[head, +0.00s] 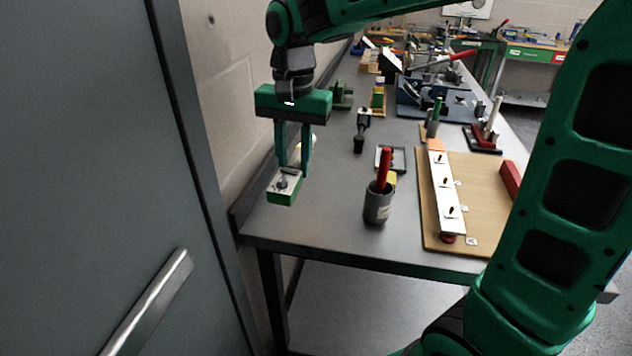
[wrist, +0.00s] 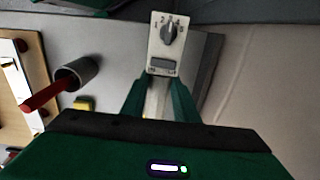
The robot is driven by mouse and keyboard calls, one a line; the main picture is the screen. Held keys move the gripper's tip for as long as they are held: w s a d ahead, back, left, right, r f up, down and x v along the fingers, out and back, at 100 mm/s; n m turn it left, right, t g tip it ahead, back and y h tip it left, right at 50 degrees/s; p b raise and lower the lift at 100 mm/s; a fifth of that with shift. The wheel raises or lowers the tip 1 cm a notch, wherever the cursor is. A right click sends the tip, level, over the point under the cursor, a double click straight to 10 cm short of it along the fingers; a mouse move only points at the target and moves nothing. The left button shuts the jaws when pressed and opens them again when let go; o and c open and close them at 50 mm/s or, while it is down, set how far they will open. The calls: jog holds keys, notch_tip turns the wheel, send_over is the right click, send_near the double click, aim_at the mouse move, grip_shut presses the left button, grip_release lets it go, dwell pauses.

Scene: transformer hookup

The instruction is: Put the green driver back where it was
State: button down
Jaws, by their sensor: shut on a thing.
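My gripper (head: 290,172) points down over the near left of the bench. Its two fingers close on a small green box with a white dial face (head: 286,185). The dial box (wrist: 167,45) also shows at the fingertips in the wrist view, with a grey knob and numbers. I cannot tell whether the box touches the bench. A green-handled tool (head: 437,107), which looks like the green driver, stands upright in a grey holder (head: 432,129) behind the wooden board, apart from my gripper.
A grey cup (head: 377,206) with a red-handled tool (head: 385,165) stands right of my gripper. A wooden board (head: 480,190) carries a white strip (head: 445,195). A small dark tray (head: 398,160) and a vise-like tool (head: 435,90) lie farther back. A wall borders the bench's left.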

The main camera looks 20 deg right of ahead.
jog(key=shift+w+a, duration=0.1)
jog(key=shift+a, duration=0.15)
jog(key=shift+d, duration=0.1)
jog(key=w+d+f, duration=0.2)
jog(key=d, duration=0.1)
jog(key=w+d+f, duration=0.1)
jog(key=d+f, duration=0.2)
jog(key=w+d+f, duration=0.2)
jog(key=d, duration=0.2)
jog(key=shift+w+f, duration=0.2)
jog(key=shift+w, duration=0.15)
notch_tip(320, 180, down, 2)
jog(key=shift+f, duration=0.55)
jog(key=shift+a+f, duration=0.1)
jog(key=c, duration=1.4)
grip_release()
jog(key=shift+f, duration=0.1)
